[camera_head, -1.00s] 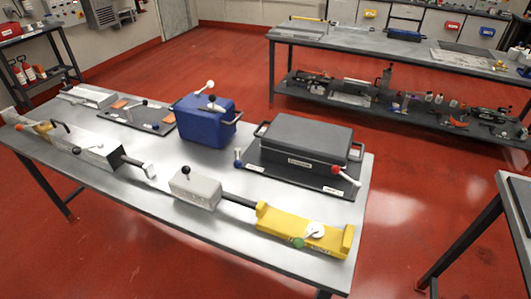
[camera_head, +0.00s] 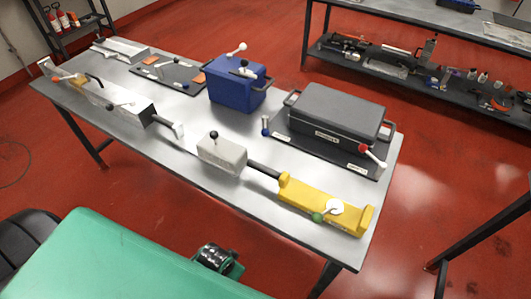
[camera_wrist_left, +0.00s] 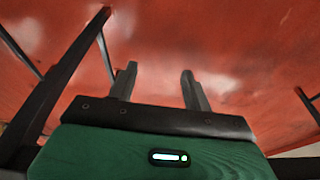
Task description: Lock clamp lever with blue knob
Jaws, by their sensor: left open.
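A clamp lever with a blue knob (camera_head: 265,132) sits at the left front corner of the dark grey case (camera_head: 335,112), on its black base plate (camera_head: 290,150). Its pale handle part shows just above the knob; its exact angle is too small to tell. A matching clamp with a red knob (camera_head: 362,148) and white handle is on the case's right side. My left gripper (camera_wrist_left: 160,82) is open and empty in the left wrist view, its two fingers apart over red floor. Its fingers cannot be made out in the head view. My right gripper is not in view.
The steel table (camera_head: 230,190) also holds a blue box (camera_head: 235,85), a grey block (camera_head: 222,155), a yellow fixture (camera_head: 320,203) and a dark plate (camera_head: 160,72) with small levers. My green arm part is in front of the table. A second table (camera_head: 430,75) stands behind.

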